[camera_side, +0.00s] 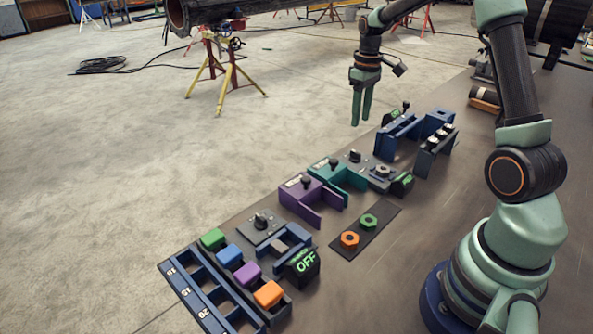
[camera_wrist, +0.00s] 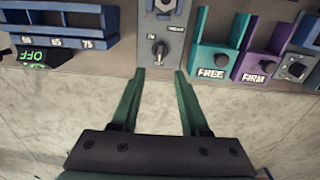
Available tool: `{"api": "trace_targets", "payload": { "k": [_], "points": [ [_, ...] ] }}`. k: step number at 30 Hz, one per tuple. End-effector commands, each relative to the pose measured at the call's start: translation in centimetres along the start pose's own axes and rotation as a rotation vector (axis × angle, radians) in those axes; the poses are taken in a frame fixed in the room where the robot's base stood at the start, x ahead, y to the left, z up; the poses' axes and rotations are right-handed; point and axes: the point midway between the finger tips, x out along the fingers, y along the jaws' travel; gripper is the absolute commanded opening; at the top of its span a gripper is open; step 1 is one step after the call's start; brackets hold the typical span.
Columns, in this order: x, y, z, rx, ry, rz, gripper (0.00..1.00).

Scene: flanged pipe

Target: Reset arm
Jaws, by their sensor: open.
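My gripper (camera_side: 362,106) hangs from my raised arm in the side view, pointing down beyond the far edge of the table. Its two green fingers are apart and nothing is between them. In the wrist view my gripper (camera_wrist: 160,75) is also open and empty, its tips pointing toward a grey panel with a black knob (camera_wrist: 159,49). The tips look apart from the fixtures.
Floor beyond the edge is open; a pipe stand (camera_side: 229,72) stands there.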

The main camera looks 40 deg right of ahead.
Motion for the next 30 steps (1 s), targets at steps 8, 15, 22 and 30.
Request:
{"api": "trace_targets", "payload": {
  "k": [8,15,22,30],
  "points": [
    [-1.6,0.0,0.0,0.000,0.000,0.000,0.45],
    [-1.6,0.0,0.0,0.000,0.000,0.000,0.45],
    [-4.1,-2.5,0.2,-0.004,0.046,0.022,0.45],
    [-9.3,-9.7,2.9,-0.001,0.181,0.057,0.45]
  ]
}}
